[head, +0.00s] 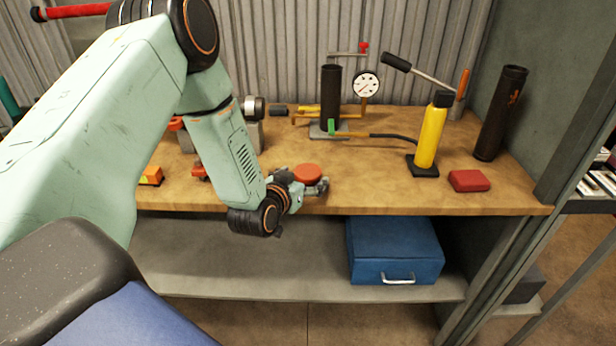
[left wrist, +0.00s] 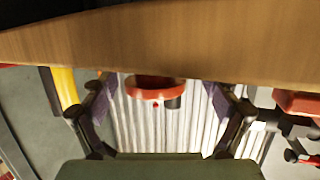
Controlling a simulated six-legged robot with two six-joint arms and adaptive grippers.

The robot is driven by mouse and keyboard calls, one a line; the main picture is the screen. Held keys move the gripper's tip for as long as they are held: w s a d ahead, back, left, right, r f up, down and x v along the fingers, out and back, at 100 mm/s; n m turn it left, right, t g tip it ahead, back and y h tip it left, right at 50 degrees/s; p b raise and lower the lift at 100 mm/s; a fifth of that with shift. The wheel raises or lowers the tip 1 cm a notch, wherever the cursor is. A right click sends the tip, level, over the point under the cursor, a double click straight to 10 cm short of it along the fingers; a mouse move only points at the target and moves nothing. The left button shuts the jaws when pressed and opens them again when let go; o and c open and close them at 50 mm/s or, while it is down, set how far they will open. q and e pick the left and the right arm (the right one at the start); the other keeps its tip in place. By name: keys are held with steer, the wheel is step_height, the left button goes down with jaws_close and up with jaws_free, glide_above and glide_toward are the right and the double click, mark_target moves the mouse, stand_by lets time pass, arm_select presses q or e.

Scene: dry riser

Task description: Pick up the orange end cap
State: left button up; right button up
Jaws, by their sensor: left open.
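The orange end cap (head: 307,172) is a round, flat-topped disc on the wooden workbench (head: 390,190), close to its front edge. My left gripper (head: 304,187) is at the bench edge, right at the cap, and partly overlaps its near side. In the left wrist view, which looks upside down, the cap (left wrist: 155,88) shows between the two spread fingers of the open gripper (left wrist: 160,108). There is a visible gap on each side of it. I see no finger touching the cap. My right gripper is not in view.
A yellow hand pump (head: 431,135) and a red block (head: 469,181) stand to the right. A gauge (head: 366,85) and dark cylinder (head: 331,95) stand behind. A blue case (head: 395,250) sits on the lower shelf. Bench surface right of the cap is clear.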

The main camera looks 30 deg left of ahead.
arm_select(q)
steer(key=shift+w+d+f, duration=0.1)
steer(key=shift+w+d, duration=0.2)
steer(key=shift+w, duration=0.5)
steer(key=shift+a+f, duration=0.1)
steer(key=shift+a, duration=0.2)
steer(key=shift+c, duration=0.7)
steer(key=shift+d, duration=0.3)
steer(key=c, duration=0.4)
steer(key=shift+a, duration=0.2)
steer(key=c, duration=0.5)
steer(key=shift+d, duration=0.1)
steer(key=c, duration=0.4)
steer(key=shift+o, duration=0.2)
